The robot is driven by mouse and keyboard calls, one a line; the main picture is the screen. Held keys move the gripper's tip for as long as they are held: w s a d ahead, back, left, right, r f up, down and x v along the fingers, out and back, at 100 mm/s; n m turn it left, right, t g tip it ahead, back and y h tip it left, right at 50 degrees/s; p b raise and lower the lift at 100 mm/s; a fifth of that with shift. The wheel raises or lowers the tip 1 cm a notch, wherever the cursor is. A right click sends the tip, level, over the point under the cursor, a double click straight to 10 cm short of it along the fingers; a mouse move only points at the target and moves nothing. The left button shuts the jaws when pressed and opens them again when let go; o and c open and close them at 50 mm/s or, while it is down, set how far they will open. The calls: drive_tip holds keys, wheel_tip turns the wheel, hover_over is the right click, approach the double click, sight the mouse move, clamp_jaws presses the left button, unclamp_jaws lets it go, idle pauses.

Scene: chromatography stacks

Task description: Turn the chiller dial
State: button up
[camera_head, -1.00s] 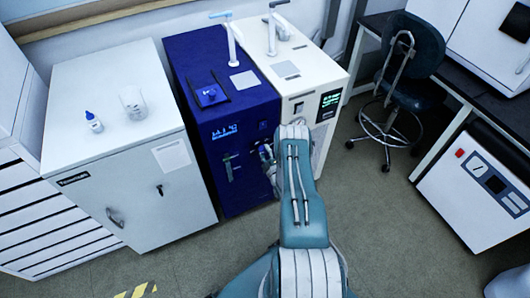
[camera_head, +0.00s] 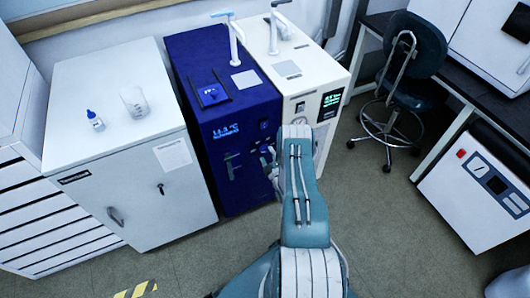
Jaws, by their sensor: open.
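A blue chiller unit (camera_head: 222,100) stands between two white cabinets, with a lit blue temperature readout (camera_head: 226,131) on its front. A small dark dial (camera_head: 264,125) sits to the right of the readout. My gripper (camera_head: 267,158) is at the unit's front, low and right, just below the dial in the picture. It is open; its fingers are small and partly hidden by my arm. I cannot tell whether it touches the front panel. A dark valve handle (camera_head: 229,166) is to its left.
A white unit (camera_head: 290,75) with a green display (camera_head: 331,99) stands close on the right. A white cabinet (camera_head: 115,130) at left carries a small bottle (camera_head: 94,119) and a beaker (camera_head: 134,102). A wheeled chair (camera_head: 400,70) is at right. Floor in front is open.

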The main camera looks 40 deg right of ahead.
drive_tip(key=v, duration=1)
drive_tip(key=shift+s, duration=0.2)
drive_tip(key=shift+a+f, duration=0.15)
